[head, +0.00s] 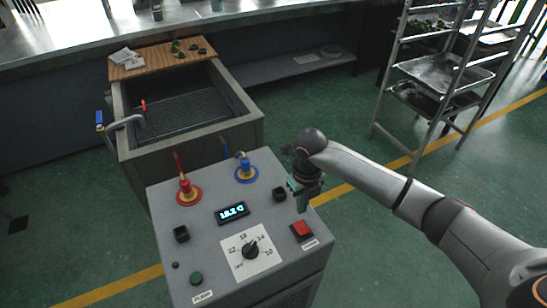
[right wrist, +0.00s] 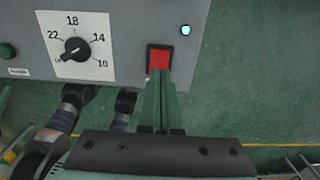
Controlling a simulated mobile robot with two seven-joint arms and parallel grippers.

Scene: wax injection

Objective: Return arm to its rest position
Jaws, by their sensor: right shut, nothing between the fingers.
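My right arm comes in from the right of the head view. Its gripper (head: 302,202) points down over the right edge of the grey control box (head: 215,255), close to the red switch (head: 302,229). In the right wrist view, the two green fingers (right wrist: 160,85) are together and empty, with their tips at the lower edge of the red switch (right wrist: 159,59) in the picture. I cannot tell whether they touch it. My left gripper is in neither view.
The box carries a dial (head: 251,249), a lit display (head: 233,212), a red valve (head: 186,190) and a blue valve (head: 246,172). A sink basin (head: 258,122) stands behind it. A metal rack (head: 392,75) is at the back right. Green floor (head: 345,240) is free right of the box.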

